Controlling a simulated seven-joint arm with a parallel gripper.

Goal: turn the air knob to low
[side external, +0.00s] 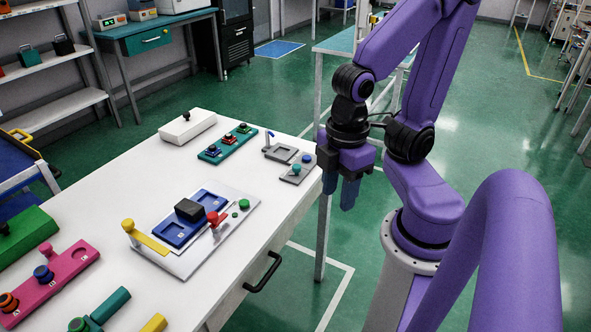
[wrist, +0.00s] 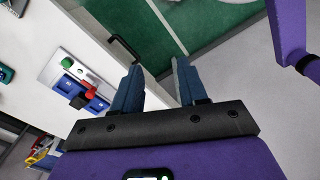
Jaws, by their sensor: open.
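I cannot read which knob is the air knob. A grey panel (side external: 297,172) near the table's right edge carries a teal knob (side external: 296,169) and a blue knob (side external: 307,158). A teal panel (side external: 230,144) behind it carries several small knobs. A pink panel (side external: 52,283) at the front left has a blue knob (side external: 43,273) and an orange knob (side external: 8,301). My gripper (side external: 341,192) hangs past the table's right edge, beside the grey panel, touching nothing. In the wrist view my gripper (wrist: 158,66) is open and empty, with floor beyond its fingers.
A white plate (side external: 165,258) with blue trays, a black block (side external: 189,209), a red handle (side external: 213,219), a green button (side external: 244,204) and a yellow lever (side external: 150,242) lies mid-table. A white box (side external: 187,127) stands at the back. Clear tabletop lies between the panels.

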